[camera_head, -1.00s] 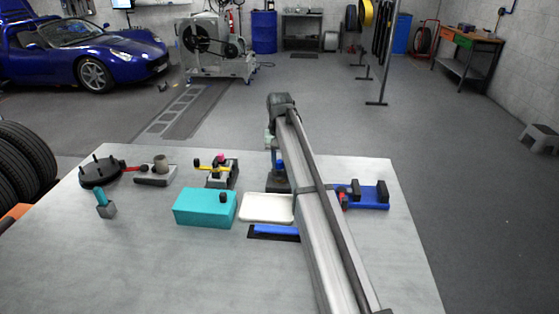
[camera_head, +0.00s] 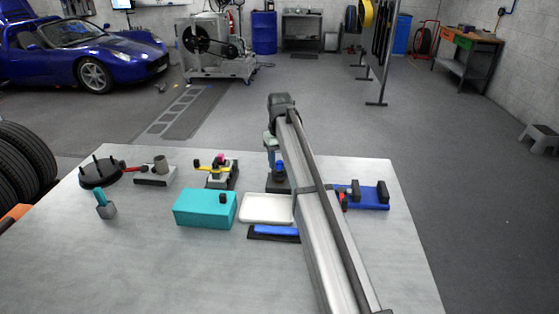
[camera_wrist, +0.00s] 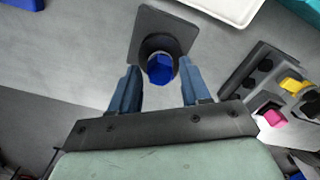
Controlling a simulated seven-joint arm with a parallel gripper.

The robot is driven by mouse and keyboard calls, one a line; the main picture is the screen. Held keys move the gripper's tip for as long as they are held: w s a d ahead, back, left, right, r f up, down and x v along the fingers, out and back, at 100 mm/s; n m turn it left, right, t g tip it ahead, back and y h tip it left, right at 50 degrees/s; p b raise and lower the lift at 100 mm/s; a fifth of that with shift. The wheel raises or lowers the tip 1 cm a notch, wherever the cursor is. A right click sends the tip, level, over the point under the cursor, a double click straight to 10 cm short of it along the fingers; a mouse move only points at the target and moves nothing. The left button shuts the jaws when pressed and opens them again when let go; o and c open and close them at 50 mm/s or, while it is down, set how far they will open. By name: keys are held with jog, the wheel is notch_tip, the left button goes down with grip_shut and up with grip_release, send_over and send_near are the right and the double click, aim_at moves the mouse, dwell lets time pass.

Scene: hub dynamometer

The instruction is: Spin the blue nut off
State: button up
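The blue nut (camera_wrist: 160,69) sits in a round dark collar on a square dark base plate (camera_wrist: 181,27) in the wrist view. It also shows in the head view (camera_head: 280,166), partly covered by my arm, on its dark stand (camera_head: 275,186). My gripper (camera_wrist: 161,76) is open in the wrist view, its two blue-grey fingers spread to either side of the nut with gaps between. I cannot tell how far above the nut the fingertips are. In the head view the fingers are mostly hidden.
A white tray (camera_head: 265,208) and a teal box (camera_head: 205,209) lie left of my arm. A fixture with yellow and pink parts (camera_head: 216,171) stands left of the nut's stand. A blue fixture (camera_head: 372,197) is to the right. The front left of the table is bare.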

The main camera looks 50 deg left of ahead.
jog(key=shift+d+m, duration=0.1)
jog(key=shift+m, duration=5.8)
jog(key=shift+s+m, duration=0.1)
jog(key=shift+m, duration=2.9)
jog(key=shift+f+m, duration=0.1)
jog(key=shift+m, duration=2.9)
